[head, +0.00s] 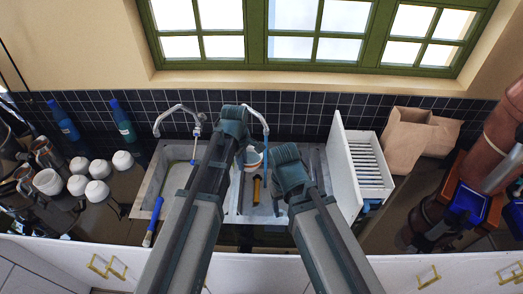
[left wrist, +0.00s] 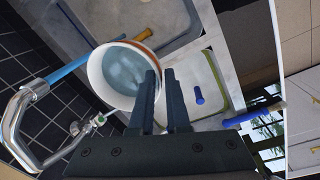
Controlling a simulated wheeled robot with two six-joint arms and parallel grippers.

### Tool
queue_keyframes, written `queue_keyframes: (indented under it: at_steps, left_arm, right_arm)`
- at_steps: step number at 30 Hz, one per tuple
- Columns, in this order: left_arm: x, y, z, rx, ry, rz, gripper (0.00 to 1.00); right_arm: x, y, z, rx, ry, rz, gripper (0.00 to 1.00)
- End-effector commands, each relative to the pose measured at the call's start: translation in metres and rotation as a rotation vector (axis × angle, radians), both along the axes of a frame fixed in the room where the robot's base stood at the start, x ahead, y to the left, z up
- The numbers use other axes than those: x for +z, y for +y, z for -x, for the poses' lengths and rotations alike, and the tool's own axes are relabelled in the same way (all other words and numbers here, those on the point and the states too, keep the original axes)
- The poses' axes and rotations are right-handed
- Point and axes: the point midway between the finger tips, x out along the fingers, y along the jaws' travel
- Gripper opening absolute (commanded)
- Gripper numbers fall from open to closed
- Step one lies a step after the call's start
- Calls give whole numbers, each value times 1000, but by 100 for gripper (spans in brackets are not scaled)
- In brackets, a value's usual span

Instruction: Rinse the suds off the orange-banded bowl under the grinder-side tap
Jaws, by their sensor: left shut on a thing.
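The orange-banded bowl (left wrist: 99,76) is white with an orange band near its rim. My left gripper (left wrist: 161,75) is shut on its wall at the rim. Pale blue water with lighter patches lies inside; I cannot tell whether these are suds. In the head view the bowl (head: 254,160) is partly hidden behind my left gripper (head: 246,148), above the right basin.
The left basin (head: 162,172) and left tap (head: 172,110) are beside my left arm. A blue-handled brush (head: 153,222) lies at the sink's front edge. White bowls (head: 98,191) stand left. A white rack (head: 338,160), paper bag (head: 408,140) and grinder (head: 497,135) stand right.

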Motion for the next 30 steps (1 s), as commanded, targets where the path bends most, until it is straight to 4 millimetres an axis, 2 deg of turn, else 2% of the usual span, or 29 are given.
queue_keyframes:
  at_steps: [1, 21, 30]
  left_arm:
    - [10, 0, 0, 0, 0, 0, 0]
    - [74, 0, 0, 0, 0, 0, 0]
    - [76, 0, 0, 0, 0, 0, 0]
  right_arm:
    - [10, 0, 0, -1, 0, 0, 67]
    - [74, 0, 1, 1, 3, 0, 67]
    - [76, 0, 1, 2, 3, 0, 67]
